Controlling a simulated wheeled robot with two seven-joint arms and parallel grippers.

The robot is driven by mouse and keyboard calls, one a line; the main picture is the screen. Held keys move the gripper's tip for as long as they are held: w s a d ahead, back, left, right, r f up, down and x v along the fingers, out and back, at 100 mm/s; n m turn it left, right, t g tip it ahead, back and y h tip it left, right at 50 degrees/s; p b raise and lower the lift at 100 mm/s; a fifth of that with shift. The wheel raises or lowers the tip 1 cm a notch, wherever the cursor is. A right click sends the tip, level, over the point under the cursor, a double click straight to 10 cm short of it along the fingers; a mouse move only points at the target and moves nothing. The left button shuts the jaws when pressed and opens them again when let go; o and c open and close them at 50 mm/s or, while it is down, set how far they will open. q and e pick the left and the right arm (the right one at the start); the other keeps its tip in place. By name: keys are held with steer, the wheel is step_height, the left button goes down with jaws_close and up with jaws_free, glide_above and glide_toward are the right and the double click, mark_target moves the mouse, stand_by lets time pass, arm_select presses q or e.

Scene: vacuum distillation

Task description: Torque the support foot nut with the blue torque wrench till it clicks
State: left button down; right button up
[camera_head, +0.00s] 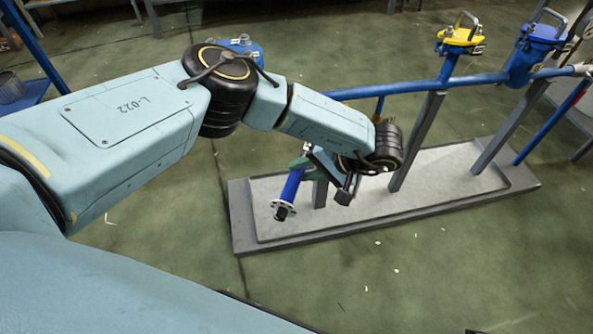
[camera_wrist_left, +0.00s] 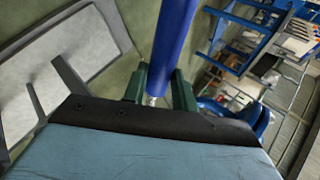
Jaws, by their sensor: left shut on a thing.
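My left gripper (camera_head: 305,166) is shut on the blue torque wrench (camera_head: 289,189), which hangs tilted over the left part of the grey skid base. In the left wrist view the wrench's blue shaft (camera_wrist_left: 174,38) runs upward from between the green fingers (camera_wrist_left: 158,92). I cannot make out the support foot nut; the feet of the left supports are small or partly behind my left arm. I cannot tell whether the wrench touches anything. My right gripper is not in view.
The grey skid base (camera_head: 262,236) carries grey support posts (camera_head: 417,142) under a long blue pipe (camera_head: 405,88). A yellow-topped valve (camera_head: 460,38) and a blue vessel (camera_head: 535,45) stand at the right. The green floor in front is clear except for small scraps.

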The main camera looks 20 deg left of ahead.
arm_select(q)
steer(key=w+d+n+g+b, duration=0.2)
steer(key=d+n+g+b, duration=0.1)
steer(key=d+b, duration=0.3)
steer(key=shift+w+r+n+h+b, duration=0.15)
steer(key=shift+n+h+b, duration=0.25)
steer(key=shift+n+b, duration=0.25)
steer(key=a+m+p, duration=0.1)
steer(key=p, duration=0.2)
steer(key=s+a+m+t+p, duration=0.1)
steer(key=a+p, duration=0.1)
steer(key=shift+s+y+p, duration=0.2)
steer(key=shift+y+p, duration=0.1)
steer(key=shift+p, duration=0.1)
stand_by(0.3)
